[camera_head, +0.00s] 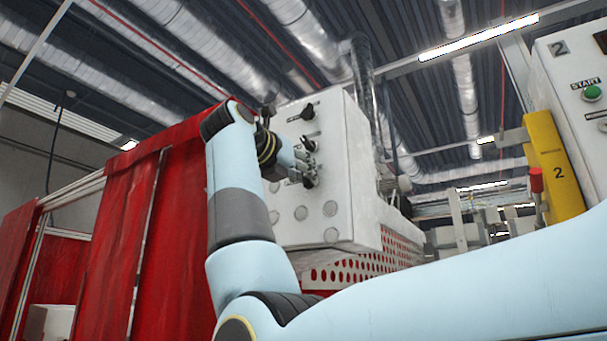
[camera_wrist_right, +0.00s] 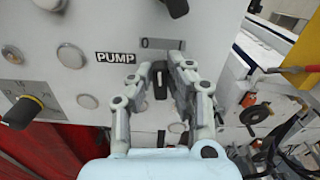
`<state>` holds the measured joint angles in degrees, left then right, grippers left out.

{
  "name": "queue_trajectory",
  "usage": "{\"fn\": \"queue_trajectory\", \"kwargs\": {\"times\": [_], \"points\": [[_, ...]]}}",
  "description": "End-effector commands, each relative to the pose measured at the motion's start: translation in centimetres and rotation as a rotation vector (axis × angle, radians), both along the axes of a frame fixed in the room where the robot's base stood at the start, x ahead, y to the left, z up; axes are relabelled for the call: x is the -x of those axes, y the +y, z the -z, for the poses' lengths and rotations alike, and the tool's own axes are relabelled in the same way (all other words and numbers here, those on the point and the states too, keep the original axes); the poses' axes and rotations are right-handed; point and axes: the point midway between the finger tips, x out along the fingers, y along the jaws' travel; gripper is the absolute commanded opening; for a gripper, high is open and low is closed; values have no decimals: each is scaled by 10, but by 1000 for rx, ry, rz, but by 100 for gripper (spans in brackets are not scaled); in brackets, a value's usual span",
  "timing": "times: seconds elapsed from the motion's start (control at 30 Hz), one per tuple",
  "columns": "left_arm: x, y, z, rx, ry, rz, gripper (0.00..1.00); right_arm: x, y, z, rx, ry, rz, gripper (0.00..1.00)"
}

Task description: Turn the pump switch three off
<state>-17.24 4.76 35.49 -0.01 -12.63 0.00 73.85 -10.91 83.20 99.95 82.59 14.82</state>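In the head view my right gripper (camera_head: 306,166) is at the front of a white control box (camera_head: 347,190), over its column of black switches. In the right wrist view a black switch (camera_wrist_right: 160,82) sits between the two fingers of the gripper (camera_wrist_right: 161,72), right of and below a "PUMP" label (camera_wrist_right: 116,57). The fingers stand on either side of the switch, with a narrow gap visible; contact is not clear. The fingers hide part of the panel around it. A second black switch (camera_wrist_right: 177,7) is above. My left gripper is not in view.
A black knob on a yellowish base (camera_wrist_right: 24,111) juts out at the wrist view's left. Round grey caps (camera_head: 301,213) dot the box's lower front. Red curtains (camera_head: 130,215) hang to the left. A yellow post (camera_head: 553,165) and another panel (camera_head: 575,75) stand to the right.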

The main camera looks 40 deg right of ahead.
Motion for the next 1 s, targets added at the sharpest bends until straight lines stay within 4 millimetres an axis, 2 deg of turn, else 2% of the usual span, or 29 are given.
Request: {"fn": "queue_trajectory", "kwargs": {"times": [0.27,0.6,0.9,0.93,1.0], "points": [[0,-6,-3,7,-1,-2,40,-1,0,0,17,43,0,0],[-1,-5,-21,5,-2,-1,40,-3,1,1,151,369,0,0],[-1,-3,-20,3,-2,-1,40,-3,1,2,160,389,-1,0],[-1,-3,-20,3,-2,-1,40,-3,1,2,160,388,-1,16],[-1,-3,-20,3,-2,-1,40,-3,1,2,160,388,-1,26]]}}
